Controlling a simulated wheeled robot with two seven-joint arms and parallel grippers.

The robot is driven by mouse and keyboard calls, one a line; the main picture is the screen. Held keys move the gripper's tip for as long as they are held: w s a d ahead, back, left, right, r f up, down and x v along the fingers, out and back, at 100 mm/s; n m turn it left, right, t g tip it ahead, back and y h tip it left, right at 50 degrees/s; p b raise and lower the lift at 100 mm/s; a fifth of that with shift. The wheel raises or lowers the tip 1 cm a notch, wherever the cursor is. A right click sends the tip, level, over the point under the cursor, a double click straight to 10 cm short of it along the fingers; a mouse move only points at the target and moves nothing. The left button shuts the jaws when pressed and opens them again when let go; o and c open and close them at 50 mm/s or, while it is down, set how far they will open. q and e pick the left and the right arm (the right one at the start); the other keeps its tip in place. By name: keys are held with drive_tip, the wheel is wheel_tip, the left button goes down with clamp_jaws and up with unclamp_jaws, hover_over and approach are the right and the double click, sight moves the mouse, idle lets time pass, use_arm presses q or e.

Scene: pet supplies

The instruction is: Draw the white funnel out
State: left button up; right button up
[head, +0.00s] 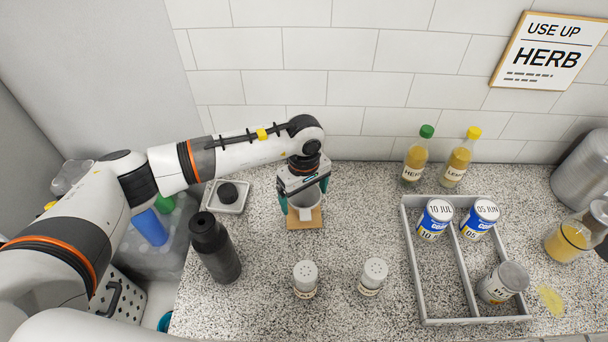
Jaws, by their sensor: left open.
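My left gripper (304,199) points down at the back of the counter, its teal fingers apart. Between and just below the fingers is a white, rounded piece (306,201), which may be the white funnel or a cup holding it. The gripper hides much of its top, so I cannot tell which, nor whether the fingers touch it. It stands on a small square wooden board (304,223). My right gripper is not in view.
A dark bottle (214,248) and a small grey tray (227,207) stand left of the board. Two shakers (305,278) (372,276) stand in front. A grey divided tray (417,262) with labelled tins is at right; two yellow bottles (415,158) (459,160) stand behind it.

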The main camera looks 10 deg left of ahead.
use_arm(q)
drive_tip(key=shift+f, duration=1.3)
drive_tip(key=shift+c, duration=0.5)
drive_tip(key=c, duration=0.9)
wheel_tip(320, 180, up, 6)
drive_tip(key=p, duration=0.3)
drive_tip(key=shift+c, duration=0.2)
drive_tip(key=shift+r, duration=0.15)
